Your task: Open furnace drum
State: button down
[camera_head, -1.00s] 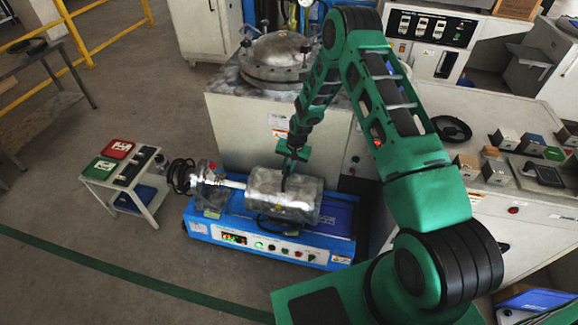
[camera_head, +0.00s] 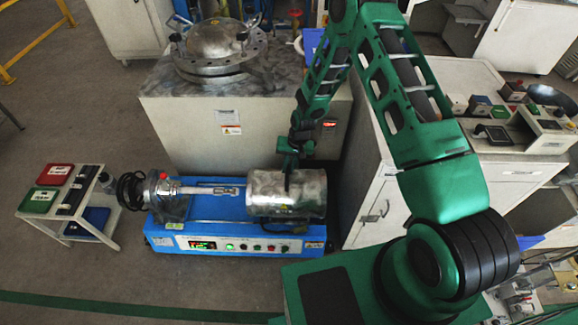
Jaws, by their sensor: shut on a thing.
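The furnace drum (camera_head: 308,194) is a scuffed silver cylinder lying on its side on the right part of a low blue machine (camera_head: 225,230). To its left a bare metal rod (camera_head: 210,189) runs out from a round metal flange (camera_head: 160,196), with an exposed stretch between flange and drum.
A pale cabinet with a lidded metal vessel (camera_head: 215,45) stands behind the machine. A small white side table (camera_head: 85,195) with red and green boxes is on the left. A white cabinet (camera_head: 385,190) stands close on the right. The floor at the front left is clear.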

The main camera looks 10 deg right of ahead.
jog(key=shift+w, duration=0.15)
jog(key=c, duration=1.8)
grip_release()
jog(key=shift+o, duration=0.2)
notch_tip(320, 180, up, 10)
jog(key=d, duration=0.2)
jog(key=shift+s+r, duration=0.2)
jog(key=shift+r, duration=0.05)
jog(key=shift+d, duration=0.15)
